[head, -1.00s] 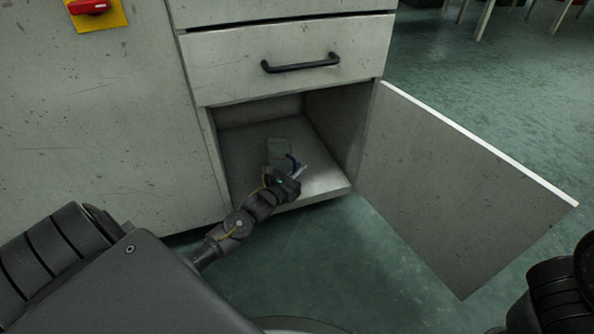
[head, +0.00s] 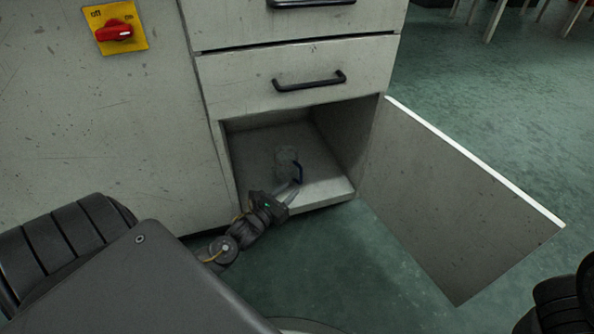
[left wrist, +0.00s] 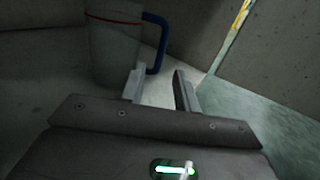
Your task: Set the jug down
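The jug (head: 285,160) is pale and see-through with a blue handle (head: 299,172). It stands upright on the floor of the open lower cabinet (head: 325,192). In the left wrist view the jug (left wrist: 113,45) shows a red line near its top, and its handle is on the right. My left gripper (head: 291,191) is at the front of the cabinet, in front of the jug. In the left wrist view its two fingers (left wrist: 158,88) are parted with nothing between them. The handle is just beyond the left finger. My right gripper is out of view.
The cabinet door (head: 455,205) hangs wide open on the right. A closed drawer with a black handle (head: 310,80) is above the opening. A red switch on a yellow plate (head: 115,28) is at upper left. Green floor is clear in front.

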